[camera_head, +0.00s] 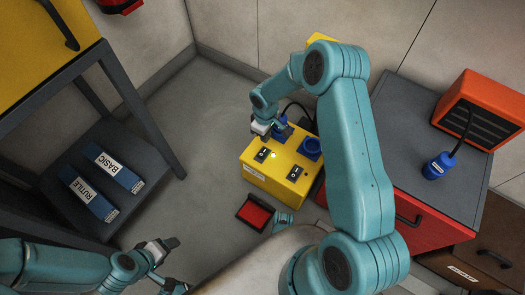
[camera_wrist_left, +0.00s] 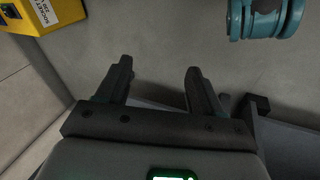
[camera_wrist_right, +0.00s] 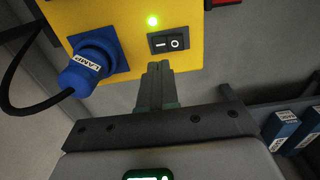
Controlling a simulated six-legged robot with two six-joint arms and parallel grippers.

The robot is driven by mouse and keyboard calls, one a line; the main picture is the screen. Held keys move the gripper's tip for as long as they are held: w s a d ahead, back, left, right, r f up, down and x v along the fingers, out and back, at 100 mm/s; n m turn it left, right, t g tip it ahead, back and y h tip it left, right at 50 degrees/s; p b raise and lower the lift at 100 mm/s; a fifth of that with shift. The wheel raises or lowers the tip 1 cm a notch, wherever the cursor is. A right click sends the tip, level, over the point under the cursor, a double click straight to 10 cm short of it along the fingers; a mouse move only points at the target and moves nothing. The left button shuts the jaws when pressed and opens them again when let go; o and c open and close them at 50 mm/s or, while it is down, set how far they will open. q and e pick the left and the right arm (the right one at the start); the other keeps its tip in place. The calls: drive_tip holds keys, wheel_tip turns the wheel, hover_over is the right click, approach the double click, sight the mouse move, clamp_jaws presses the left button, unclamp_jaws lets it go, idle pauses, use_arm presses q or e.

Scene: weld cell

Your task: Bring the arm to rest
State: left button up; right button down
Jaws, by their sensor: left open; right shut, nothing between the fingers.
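My right arm (camera_head: 350,150) arches over the yellow socket box (camera_head: 273,182). Its gripper (camera_head: 264,130) is at the box's far left side. In the right wrist view the gripper (camera_wrist_right: 157,70) is shut and empty, with its tips just below a black rocker switch (camera_wrist_right: 169,41) in the picture; I cannot tell whether they touch. A blue plug labelled LAMP (camera_wrist_right: 80,72) sits in a socket. My left gripper (camera_wrist_left: 157,80) is open and empty, low at the left in the head view (camera_head: 172,262).
A red cabinet (camera_head: 430,115) with a grey top stands right, bearing an orange heater (camera_head: 485,105) and a loose blue plug (camera_head: 438,165). A dark shelf stand (camera_head: 150,120) with blue boxes (camera_head: 112,168) is left. A red-and-black item (camera_head: 255,213) lies before the yellow box.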

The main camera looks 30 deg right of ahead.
idle(0.4)
drive_tip(key=s+a+f+m+y, duration=0.1)
drive_tip(key=s+a+m+y, duration=0.4)
drive_tip(key=s+a, duration=1.4)
use_arm(q)
drive_tip(key=s+d+r+g+p, duration=0.1)
drive_tip(key=s+r+p, duration=0.1)
drive_tip(key=r+p, duration=1.5)
drive_tip(key=s+d+r+g+p, duration=0.1)
drive_tip(key=s+r+p, duration=0.2)
drive_tip(key=r+p, duration=1.5)
drive_tip(key=shift+s+m+h, duration=0.25)
drive_tip(key=shift+m+h, duration=0.05)
use_arm(e)
wheel_tip(320, 180, up, 35)
drive_tip(key=s+m+h, duration=0.1)
drive_tip(key=s, duration=0.1)
drive_tip(key=shift+d, duration=0.15)
